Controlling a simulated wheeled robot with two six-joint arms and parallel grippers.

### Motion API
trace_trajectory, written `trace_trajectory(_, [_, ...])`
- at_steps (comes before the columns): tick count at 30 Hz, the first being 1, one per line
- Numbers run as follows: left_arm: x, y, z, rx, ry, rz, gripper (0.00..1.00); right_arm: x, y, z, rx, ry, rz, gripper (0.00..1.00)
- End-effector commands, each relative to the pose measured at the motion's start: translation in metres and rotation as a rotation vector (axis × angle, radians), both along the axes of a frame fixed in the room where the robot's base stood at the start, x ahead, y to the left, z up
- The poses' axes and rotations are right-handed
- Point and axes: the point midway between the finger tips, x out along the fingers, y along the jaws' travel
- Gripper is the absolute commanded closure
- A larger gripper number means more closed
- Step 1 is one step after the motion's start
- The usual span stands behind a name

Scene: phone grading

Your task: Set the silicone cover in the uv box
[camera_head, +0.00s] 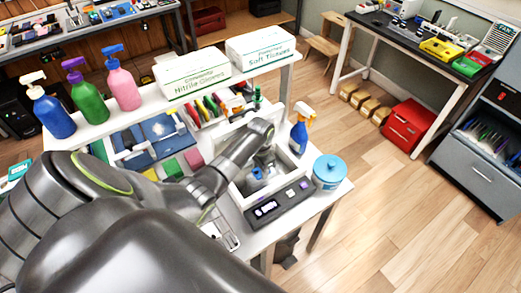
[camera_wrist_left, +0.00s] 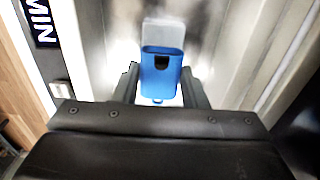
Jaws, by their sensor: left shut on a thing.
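The uv box (camera_head: 283,203) is the white open-topped box with a dark display panel at the table's right part. My left gripper (camera_head: 262,163) reaches down into its open top. In the left wrist view the gripper (camera_wrist_left: 160,86) is shut on the blue silicone cover (camera_wrist_left: 159,72), which has a dark notch near its top edge. The cover is held upright between the fingers, within the box's pale walls. A translucent pale shape shows just beyond it; I cannot tell if it is an object or a reflection. Whether the cover touches the floor is unclear. My right gripper is out of view.
A blue-lidded tub (camera_head: 329,172) and a spray bottle (camera_head: 300,130) stand close to the box's right side. Two tissue and glove boxes (camera_head: 192,72) and pump bottles (camera_head: 87,98) line the raised shelf behind. A blue organiser (camera_head: 150,140) lies to the left.

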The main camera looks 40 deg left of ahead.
Motion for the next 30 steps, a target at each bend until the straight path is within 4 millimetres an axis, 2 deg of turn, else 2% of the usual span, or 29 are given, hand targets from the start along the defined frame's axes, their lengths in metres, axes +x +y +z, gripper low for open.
trace_trajectory(8, [0.000, 0.000, -0.001, 0.000, 0.000, 0.000, 0.83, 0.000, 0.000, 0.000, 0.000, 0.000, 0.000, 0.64])
trace_trajectory(9, [0.000, 0.000, -0.001, 0.000, 0.000, 0.000, 0.57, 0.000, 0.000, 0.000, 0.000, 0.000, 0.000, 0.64])
trace_trajectory(14, [0.000, 0.000, -0.001, 0.000, 0.000, 0.000, 0.36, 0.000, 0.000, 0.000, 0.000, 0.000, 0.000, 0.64])
trace_trajectory(24, [0.000, 0.000, 0.002, 0.000, 0.000, 0.000, 0.36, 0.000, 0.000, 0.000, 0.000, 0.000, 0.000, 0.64])
trace_trajectory(30, [0.001, 0.001, 0.022, 0.002, -0.003, 0.000, 0.36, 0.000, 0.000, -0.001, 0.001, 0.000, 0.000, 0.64])
